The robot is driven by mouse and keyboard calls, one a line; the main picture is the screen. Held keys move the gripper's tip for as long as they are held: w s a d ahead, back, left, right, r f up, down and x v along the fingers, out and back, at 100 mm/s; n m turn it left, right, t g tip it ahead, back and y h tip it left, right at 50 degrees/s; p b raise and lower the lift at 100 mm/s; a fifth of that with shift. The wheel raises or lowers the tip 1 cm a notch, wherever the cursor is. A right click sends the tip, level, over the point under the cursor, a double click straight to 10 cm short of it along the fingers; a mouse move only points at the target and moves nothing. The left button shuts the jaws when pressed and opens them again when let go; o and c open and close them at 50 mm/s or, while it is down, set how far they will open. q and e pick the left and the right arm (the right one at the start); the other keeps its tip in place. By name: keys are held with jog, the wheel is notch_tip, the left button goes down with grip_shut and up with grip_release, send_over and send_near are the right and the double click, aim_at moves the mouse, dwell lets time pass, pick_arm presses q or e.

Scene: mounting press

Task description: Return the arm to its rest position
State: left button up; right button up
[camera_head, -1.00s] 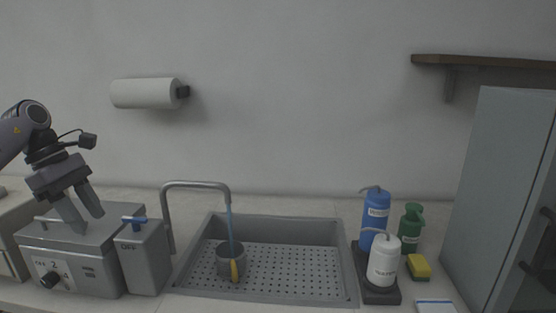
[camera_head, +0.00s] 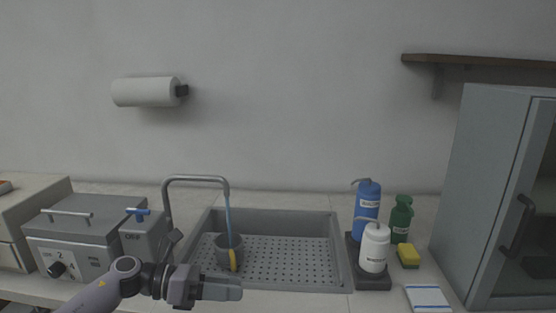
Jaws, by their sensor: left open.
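My left arm comes in from the bottom left, and its gripper (camera_head: 232,288) points right, in front of the front edge of the sink. The gripper is open, with nothing seen between its fingers, which overlap in this view. The right gripper is not in view.
A grey box with a dial (camera_head: 72,240) and a lever box (camera_head: 143,238) stand left of the sink (camera_head: 300,262). Water runs from the tap (camera_head: 197,180) into a grey cup (camera_head: 226,248). Bottles (camera_head: 375,247), a sponge (camera_head: 408,256) and a grey cabinet (camera_head: 490,190) are right.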

pick_arm(q)
jog(key=s+d+f+n+t+h, duration=0.25)
jog(key=n+t, duration=0.25)
jog(key=n, duration=0.5)
jog(key=s+a+f+n+t+y, duration=0.1)
jog(key=s+a+f+n+y, duration=0.3)
jog(key=n, duration=0.7)
jog(key=s+a+f+n+t+y, duration=0.1)
jog(key=s+a+f+n+y, duration=0.3)
jog(key=s+f+n, duration=0.5)
jog(key=s+a+f+n+t+y, duration=0.1)
jog(key=s+a+f+n+y, duration=0.3)
jog(key=n, duration=1.1)
jog(key=s+f+y, duration=0.3)
jog(key=s, duration=0.2)
jog(key=shift+s+a+y, duration=0.25)
jog(key=shift+a+y, duration=0.1)
jog(key=shift+a, duration=0.05)
jog(key=shift+f+t, duration=0.1)
jog(key=shift+t, duration=0.2)
